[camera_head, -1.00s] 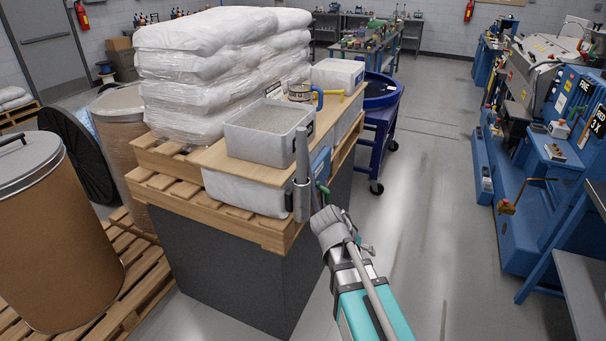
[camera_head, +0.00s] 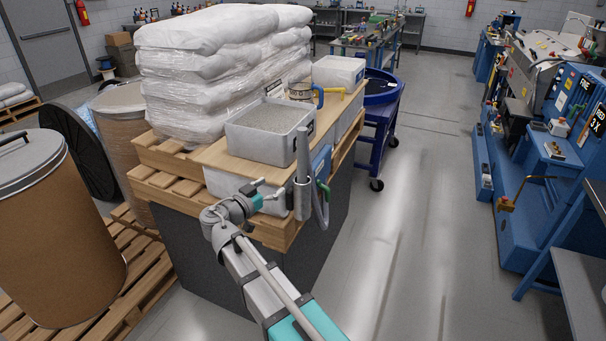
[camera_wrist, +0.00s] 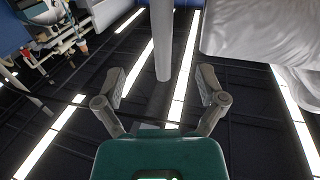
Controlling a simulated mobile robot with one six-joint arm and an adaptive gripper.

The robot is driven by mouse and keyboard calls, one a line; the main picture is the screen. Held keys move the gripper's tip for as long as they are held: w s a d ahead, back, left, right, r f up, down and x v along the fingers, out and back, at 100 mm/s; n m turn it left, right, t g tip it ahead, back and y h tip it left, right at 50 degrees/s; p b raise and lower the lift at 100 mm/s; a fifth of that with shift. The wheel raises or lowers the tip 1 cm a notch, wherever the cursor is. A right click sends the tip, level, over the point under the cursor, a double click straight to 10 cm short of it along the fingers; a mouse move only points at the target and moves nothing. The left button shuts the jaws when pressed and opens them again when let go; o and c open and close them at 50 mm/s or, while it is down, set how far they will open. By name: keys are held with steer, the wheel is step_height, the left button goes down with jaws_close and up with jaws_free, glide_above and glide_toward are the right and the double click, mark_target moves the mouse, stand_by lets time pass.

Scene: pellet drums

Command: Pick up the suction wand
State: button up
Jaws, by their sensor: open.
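The suction wand (camera_head: 302,178) is a grey metal tube standing upright at the near right corner of the pallet stack, with a thicker lower part. My gripper (camera_head: 268,190) is just left of its lower part in the head view, with its fingers pointing toward it. In the wrist view the wand (camera_wrist: 162,38) comes down from the top edge, and its visible end lies near the gap between the open fingertips of my gripper (camera_wrist: 162,80). The fingers do not touch it there. I cannot tell how far apart they are in depth.
A grey bin of pellets (camera_head: 268,132) stands on a wooden board beside the wand. Wrapped white sacks (camera_head: 215,70) are stacked behind on the pallet (camera_head: 180,197). A brown drum (camera_head: 62,235) stands at left. The floor (camera_head: 400,240) to the right is clear.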

mark_target(298, 168)
stand_by(0.4)
steer(key=shift+x, duration=4.25)
steer(key=shift+f+x, duration=0.2)
steer(key=shift+x, duration=2.4)
steer(key=shift+a, duration=0.1)
jaws_close()
